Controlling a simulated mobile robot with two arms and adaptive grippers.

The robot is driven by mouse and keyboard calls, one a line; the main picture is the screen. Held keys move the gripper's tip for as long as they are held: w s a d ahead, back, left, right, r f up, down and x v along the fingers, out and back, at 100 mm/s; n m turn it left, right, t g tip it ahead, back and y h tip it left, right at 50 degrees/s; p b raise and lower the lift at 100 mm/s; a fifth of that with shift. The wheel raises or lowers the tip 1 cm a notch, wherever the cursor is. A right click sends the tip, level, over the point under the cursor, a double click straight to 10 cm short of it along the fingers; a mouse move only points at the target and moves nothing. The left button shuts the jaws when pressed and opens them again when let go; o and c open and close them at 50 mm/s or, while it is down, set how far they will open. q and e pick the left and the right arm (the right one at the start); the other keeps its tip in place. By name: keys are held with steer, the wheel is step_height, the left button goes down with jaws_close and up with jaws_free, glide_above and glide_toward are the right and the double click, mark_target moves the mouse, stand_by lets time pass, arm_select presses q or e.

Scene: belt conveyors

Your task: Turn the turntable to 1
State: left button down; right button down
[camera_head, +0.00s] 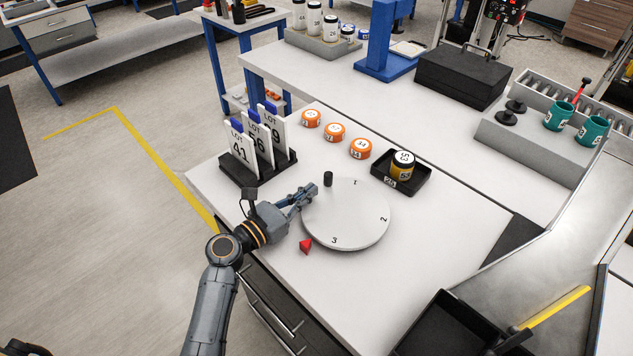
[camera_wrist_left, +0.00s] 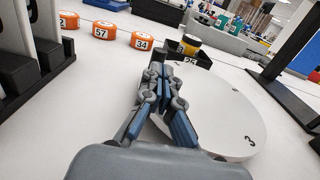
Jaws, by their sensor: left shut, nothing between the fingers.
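The white round turntable (camera_head: 350,215) lies on the near table, with the numbers 1, 2 and 3 around its top. The 1 is at its far side, the 2 at the right, the 3 at the near side. A black upright peg (camera_head: 328,179) stands at its far-left edge. A red pointer (camera_head: 305,246) lies on the table at its near-left. My left gripper (camera_head: 312,190) is shut and empty, its tips just left of the peg; I cannot tell whether they touch. The left wrist view shows the closed fingers (camera_wrist_left: 163,75) before the turntable (camera_wrist_left: 215,115).
A black rack (camera_head: 258,168) with LOT plates stands left of the turntable. A black tray (camera_head: 405,184) holding a jar (camera_head: 402,163) is at the back right. The table in front of the turntable is clear.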

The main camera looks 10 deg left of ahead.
mark_target(325, 180)
arm_select(q)
steer(key=shift+x, duration=1.65)
steer(key=shift+w, duration=0.1)
steer(key=shift+w+m+h, duration=0.1)
steer(key=shift+m+h, duration=0.2)
steer(key=shift+h, duration=0.1)
steer(key=w+m+g+h+b, duration=0.1)
steer(key=w+d+m+g+h+b, duration=0.1)
steer(key=m+g+h+b, duration=0.1)
steer(key=shift+d+f+g, duration=0.1)
steer(key=shift+f+g, duration=0.1)
steer(key=shift+g, duration=0.1)
steer(key=m+g+h+b, duration=0.1)
steer(key=d+m+g+h+b, duration=0.1)
steer(key=g, duration=0.1)
steer(key=shift+w+d, duration=0.1)
steer(key=shift+w, duration=0.3)
steer(key=shift+w+d+r+m+g+h+b, duration=0.1)
steer(key=shift+d+r+m+g+h+b, duration=0.1)
steer(key=shift+m+g+h+b, duration=0.2)
